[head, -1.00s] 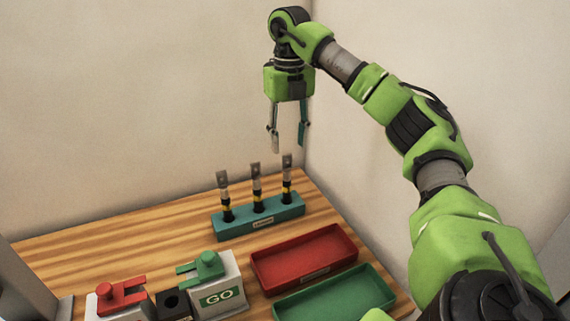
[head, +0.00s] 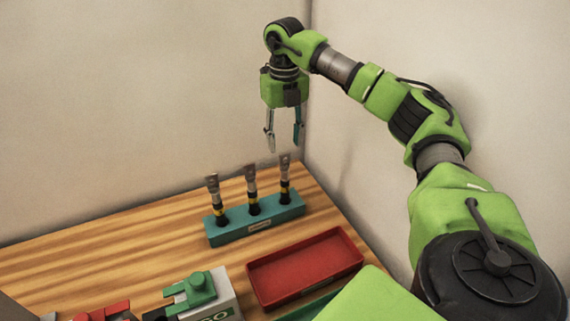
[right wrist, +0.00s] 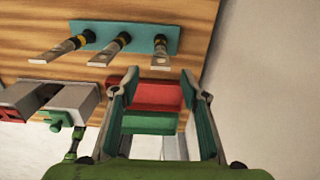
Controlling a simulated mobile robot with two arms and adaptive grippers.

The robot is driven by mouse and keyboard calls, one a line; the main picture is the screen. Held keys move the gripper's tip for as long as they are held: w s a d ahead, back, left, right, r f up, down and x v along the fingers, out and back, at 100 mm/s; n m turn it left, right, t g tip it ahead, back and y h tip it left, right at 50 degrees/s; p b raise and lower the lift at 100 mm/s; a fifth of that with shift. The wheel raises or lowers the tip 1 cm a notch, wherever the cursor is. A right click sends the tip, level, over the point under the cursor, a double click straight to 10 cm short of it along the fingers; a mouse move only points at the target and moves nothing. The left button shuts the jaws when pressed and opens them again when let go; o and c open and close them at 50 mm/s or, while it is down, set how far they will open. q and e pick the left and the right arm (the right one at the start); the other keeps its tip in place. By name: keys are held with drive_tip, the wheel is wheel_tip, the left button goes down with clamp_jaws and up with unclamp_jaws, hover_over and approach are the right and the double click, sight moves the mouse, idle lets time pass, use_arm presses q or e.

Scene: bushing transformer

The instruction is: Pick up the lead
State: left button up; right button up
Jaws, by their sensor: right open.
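Three leads stand upright in a teal rack (head: 228,236) on the wooden table: a left lead (head: 216,200), a middle lead (head: 252,190) and a right lead (head: 285,180). Each has a grey flat metal tip and a black body with a yellow band. My right gripper (head: 284,144) is open and empty, pointing down above the right lead, apart from it. In the right wrist view the open fingers (right wrist: 160,88) frame the trays, and the right lead (right wrist: 160,52) is just beyond them. My left gripper is not in view.
A red tray (head: 305,292) lies in front of the rack, with a green tray (right wrist: 150,123) beside it. A box with a green clamp (head: 195,290) and one with a red clamp (head: 105,312) stand at the front left. Walls rise behind and to the right.

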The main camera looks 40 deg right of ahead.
sight(285, 155)
drive_tip(key=shift+f, duration=0.25)
drive_tip(key=shift+f+p, duration=0.2)
drive_tip(key=shift+p, duration=0.15)
wheel_tip(285, 155, down, 4)
drive_tip(key=shift+s+f+p, duration=0.1)
drive_tip(key=shift+p, duration=1.15)
drive_tip(key=shift+d+f, duration=0.1)
drive_tip(key=shift+f, duration=0.2)
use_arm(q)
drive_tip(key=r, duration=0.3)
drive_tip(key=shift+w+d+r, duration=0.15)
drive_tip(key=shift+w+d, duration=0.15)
use_arm(e)
clamp_jaws()
